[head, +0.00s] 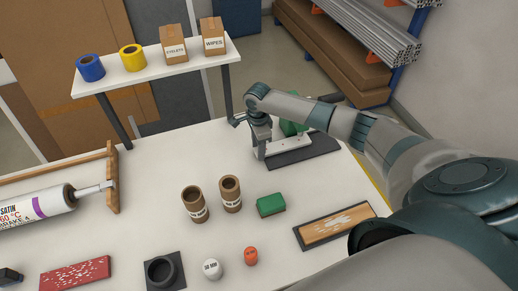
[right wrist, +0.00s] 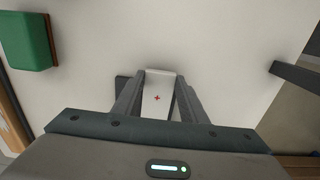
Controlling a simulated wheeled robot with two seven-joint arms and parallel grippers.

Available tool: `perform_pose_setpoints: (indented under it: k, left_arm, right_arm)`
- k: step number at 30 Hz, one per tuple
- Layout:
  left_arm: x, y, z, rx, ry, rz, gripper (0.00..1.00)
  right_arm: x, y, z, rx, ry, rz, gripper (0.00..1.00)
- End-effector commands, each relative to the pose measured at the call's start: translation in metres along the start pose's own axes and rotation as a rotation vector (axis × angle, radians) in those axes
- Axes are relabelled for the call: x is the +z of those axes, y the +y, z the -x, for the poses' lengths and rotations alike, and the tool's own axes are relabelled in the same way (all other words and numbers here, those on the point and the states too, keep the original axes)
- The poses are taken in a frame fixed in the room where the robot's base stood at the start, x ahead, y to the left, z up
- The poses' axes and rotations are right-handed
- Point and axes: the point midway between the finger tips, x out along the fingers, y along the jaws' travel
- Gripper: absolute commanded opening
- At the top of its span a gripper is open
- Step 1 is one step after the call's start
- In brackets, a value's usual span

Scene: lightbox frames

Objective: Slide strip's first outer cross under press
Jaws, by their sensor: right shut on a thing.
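My right gripper (head: 261,138) reaches down at the back right of the table. In the right wrist view its two fingers (right wrist: 158,78) stand on either side of a pale strip (right wrist: 158,88) and are shut on it. One red cross (right wrist: 157,98) shows on the strip between the fingers. In the head view a green and dark device (head: 291,127), apparently the press, stands right behind my wrist, with a dark base (head: 305,151) and a pale bar along it. My arm hides part of it. I cannot tell whether any cross lies under it. My left gripper is not in view.
A green block (head: 270,205) and two brown canisters (head: 230,194) stand in front of the gripper. A wooden-faced board (head: 337,225) lies at right. A raised white shelf (head: 153,66) with rolls and boxes stands at back left.

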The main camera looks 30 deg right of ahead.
Motion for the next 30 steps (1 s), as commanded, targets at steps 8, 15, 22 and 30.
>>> perform_pose_setpoints:
  k: [8,15,22,30]
  left_arm:
    - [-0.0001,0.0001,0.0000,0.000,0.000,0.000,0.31]
    - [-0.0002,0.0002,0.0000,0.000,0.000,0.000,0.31]
    - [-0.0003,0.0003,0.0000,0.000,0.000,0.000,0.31]
    - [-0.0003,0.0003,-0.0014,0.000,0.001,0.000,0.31]
  right_arm:
    - [0.0002,-0.0004,0.0002,0.000,0.000,0.001,0.10]
    - [0.0003,-0.0003,0.0001,0.000,0.000,0.001,0.43]
    - [0.0003,-0.0002,0.0000,0.000,0.000,0.001,0.60]
    - [0.0003,-0.0002,0.0027,0.000,-0.001,0.001,0.60]
